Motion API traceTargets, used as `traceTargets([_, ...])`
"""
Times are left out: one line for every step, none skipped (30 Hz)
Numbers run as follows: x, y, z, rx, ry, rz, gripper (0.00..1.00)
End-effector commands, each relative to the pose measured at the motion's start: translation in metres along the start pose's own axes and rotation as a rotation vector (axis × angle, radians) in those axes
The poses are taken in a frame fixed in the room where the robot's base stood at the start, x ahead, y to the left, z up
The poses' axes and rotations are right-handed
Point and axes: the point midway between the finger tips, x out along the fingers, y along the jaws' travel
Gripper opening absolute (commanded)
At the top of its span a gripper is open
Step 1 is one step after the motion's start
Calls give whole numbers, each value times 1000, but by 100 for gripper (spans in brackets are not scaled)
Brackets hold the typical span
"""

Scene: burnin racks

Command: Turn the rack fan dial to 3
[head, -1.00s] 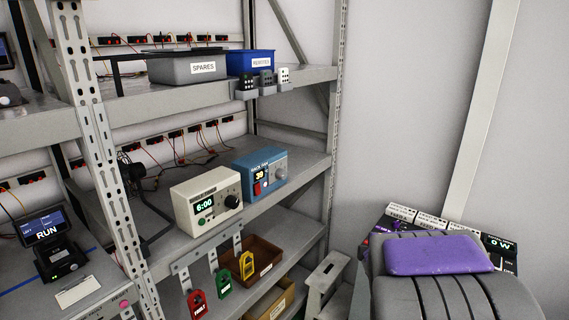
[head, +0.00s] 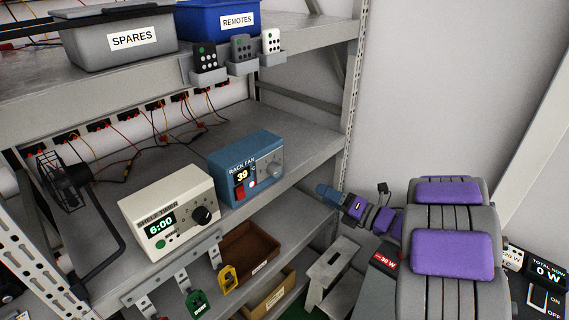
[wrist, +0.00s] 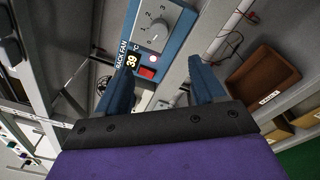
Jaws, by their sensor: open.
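The blue rack fan box (head: 236,188) stands on the middle shelf and reads 39 on its display, with a red switch below. Its round grey dial (head: 275,169) is on the right of its front face. In the wrist view the dial (wrist: 158,30) shows at the top with numbers around it; I cannot tell which number it points to. My gripper (head: 324,192) is to the right of the box, apart from it. In the wrist view my gripper (wrist: 163,65) is open and empty, its blue fingers spread below the dial with the box's face showing between them.
The cream shelf timer (head: 172,216), reading 6:00, stands left of the fan box. Several remotes (head: 241,50) hang from the shelf edge above. Coloured tags (head: 228,280) hang below. A rack upright (head: 350,110) stands behind my gripper. A brown bin (head: 252,246) sits on the lower shelf.

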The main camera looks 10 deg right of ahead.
Motion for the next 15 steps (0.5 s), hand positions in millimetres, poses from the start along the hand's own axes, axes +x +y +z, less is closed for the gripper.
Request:
traceTargets([3, 0, -1, -1, 2, 4, 68])
traceTargets([5, 0, -1, -1, 3, 5, 68])
traceTargets([8, 0, 0, 0, 3, 6, 68])
traceTargets([12, -1, 0, 1, 3, 7, 68])
traceTargets([15, -1, 1, 2, 3, 8, 68])
traceTargets([20, -2, 2, 3, 2, 9, 68])
traceTargets([23, -3, 2, 5, 2, 9, 68])
traceTargets([27, -4, 3, 6, 1, 7, 68])
traceTargets([33, -5, 3, 6, 2, 6, 68])
traceTargets([37, -6, 4, 7, 2, 7, 68])
traceTargets([42, -6, 5, 7, 0, 8, 68])
traceTargets([48, -5, 5, 6, 0, 10, 68])
traceTargets([53, -5, 5, 6, 0, 9, 68])
traceTargets([58, -5, 5, 6, 1, 8, 68])
traceTargets([65, -6, 5, 5, 1, 7, 68])
